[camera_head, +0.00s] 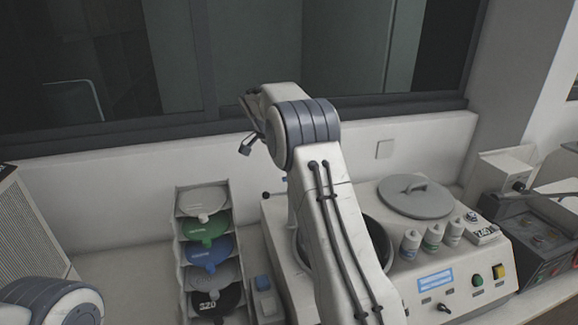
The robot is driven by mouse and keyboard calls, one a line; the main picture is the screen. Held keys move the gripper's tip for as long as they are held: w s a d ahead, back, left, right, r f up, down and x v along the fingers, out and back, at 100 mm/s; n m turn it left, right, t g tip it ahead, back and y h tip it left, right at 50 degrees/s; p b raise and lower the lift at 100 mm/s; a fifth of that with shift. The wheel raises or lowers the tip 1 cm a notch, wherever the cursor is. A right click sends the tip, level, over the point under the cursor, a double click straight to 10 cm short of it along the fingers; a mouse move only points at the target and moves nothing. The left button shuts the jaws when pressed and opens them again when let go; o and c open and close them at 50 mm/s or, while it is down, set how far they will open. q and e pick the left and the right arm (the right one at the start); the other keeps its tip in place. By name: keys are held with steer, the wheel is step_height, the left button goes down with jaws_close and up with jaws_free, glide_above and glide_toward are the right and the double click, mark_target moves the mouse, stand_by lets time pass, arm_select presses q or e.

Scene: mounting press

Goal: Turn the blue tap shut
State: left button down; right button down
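A small blue piece (285,179), which may be the blue tap, shows just left of my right arm, behind the grinder-like machine (410,257). My arm hides most of what is around it, so I cannot tell its handle's position. My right gripper (247,128) is raised above and left of the blue piece, apart from it, in front of the window ledge. It is seen from the side, and I cannot tell how far its fingers are apart. Only a rounded part of my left arm shows at the bottom left. My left gripper is out of view.
A rack (182,262) of coloured discs stands left of the machine. A black-knobbed lever (266,195) stands near the blue piece. A grey round lid (416,197) and several small bottles (432,237) sit on the machine. Another control unit (540,235) stands at right.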

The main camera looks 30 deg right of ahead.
steer(key=shift+w+r+m+g+p, duration=0.1)
steer(key=shift+m+g+p, duration=0.2)
steer(key=shift+m+p, duration=0.4)
steer(key=shift+m, duration=0.3)
steer(key=c, duration=0.9)
jaws_free()
steer(key=shift+a, duration=0.1)
steer(key=shift+w+a+r+b, duration=0.1)
steer(key=shift+r+b, duration=0.2)
steer(key=v, duration=0.9)
steer(key=shift+r+p, duration=0.3)
steer(key=shift+a, duration=0.1)
